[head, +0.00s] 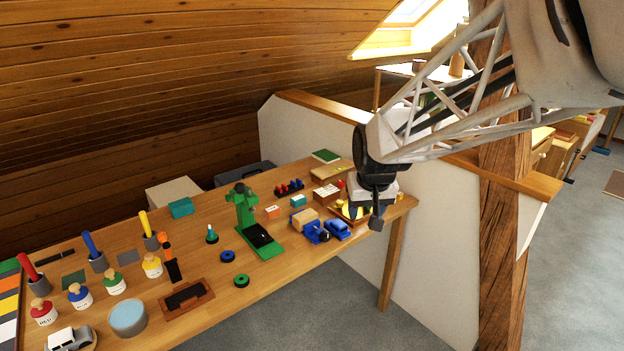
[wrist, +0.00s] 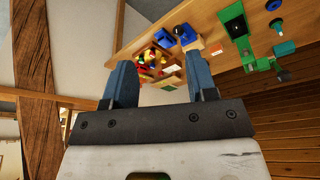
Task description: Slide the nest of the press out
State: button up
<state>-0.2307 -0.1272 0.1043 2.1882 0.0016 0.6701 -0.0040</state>
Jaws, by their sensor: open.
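The green press (head: 246,210) stands on the wooden table, with a green base reaching toward the front edge. A black nest (head: 260,236) lies on that base in front of the press column. In the wrist view the press (wrist: 240,36) shows at the upper right, with a dark part (wrist: 232,12) on its base. My gripper (head: 366,216) is at the right end of the table, well to the right of the press. In the wrist view my gripper (wrist: 158,82) has its two blue fingers apart, with nothing between them.
Blue and green rings (head: 227,256) lie left of the press. A low white wall (head: 330,135) stands behind the table's right end.

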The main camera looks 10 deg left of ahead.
jog(key=w+a+f+n, duration=0.2)
jog(key=w+a+f, duration=0.7)
jog(key=w+a, duration=0.55)
jog(key=n+y, duration=0.1)
send_near(262, 235)
jog(key=f, duration=0.1)
jog(key=shift+w+f, duration=0.2)
jog(key=shift+f, duration=0.1)
jog(key=shift+w+f, duration=0.1)
jog(key=shift+f, duration=0.05)
jog(key=shift+x, duration=3.7)
jog(key=shift+a, duration=0.1)
grip_shut()
